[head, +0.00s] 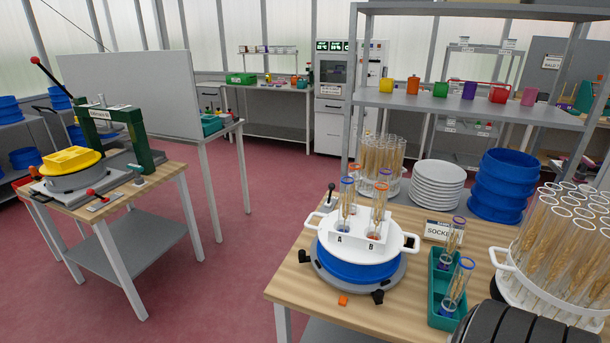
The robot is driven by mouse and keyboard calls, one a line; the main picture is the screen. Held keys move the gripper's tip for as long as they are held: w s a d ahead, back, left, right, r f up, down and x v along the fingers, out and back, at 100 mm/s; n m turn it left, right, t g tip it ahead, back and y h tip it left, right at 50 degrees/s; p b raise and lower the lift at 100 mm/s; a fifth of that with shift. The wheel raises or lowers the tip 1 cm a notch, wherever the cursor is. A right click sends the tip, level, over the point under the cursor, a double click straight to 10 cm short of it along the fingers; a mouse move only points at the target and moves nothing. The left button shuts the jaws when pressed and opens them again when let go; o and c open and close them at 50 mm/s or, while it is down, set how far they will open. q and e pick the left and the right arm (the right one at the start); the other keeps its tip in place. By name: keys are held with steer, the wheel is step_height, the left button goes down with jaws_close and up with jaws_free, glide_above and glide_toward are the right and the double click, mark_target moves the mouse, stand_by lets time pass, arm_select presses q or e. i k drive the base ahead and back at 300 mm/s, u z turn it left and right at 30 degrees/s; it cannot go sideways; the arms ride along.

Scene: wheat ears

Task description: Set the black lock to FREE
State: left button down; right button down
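Several black parts could be the lock, and I cannot read FREE on any of them. A black-knobbed lever (331,191) stands upright behind the left side of a white two-handled tray on the near table. Black clamp-like knobs (377,296) sit around the grey round base (340,287) under the blue bowl (355,269) and the white tray (326,228).
The white tray holds tubes of wheat ears at sockets A and B. A teal rack (439,316), a plate stack (437,184), blue bowls (503,186) and a large tube carrier (497,258) crowd the near table's right. Red floor (225,285) lies open between the tables.

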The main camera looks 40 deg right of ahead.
mark_target(330, 186)
steer(key=i, duration=2.9)
steer(key=z, duration=3.7)
steer(key=i, duration=0.5)
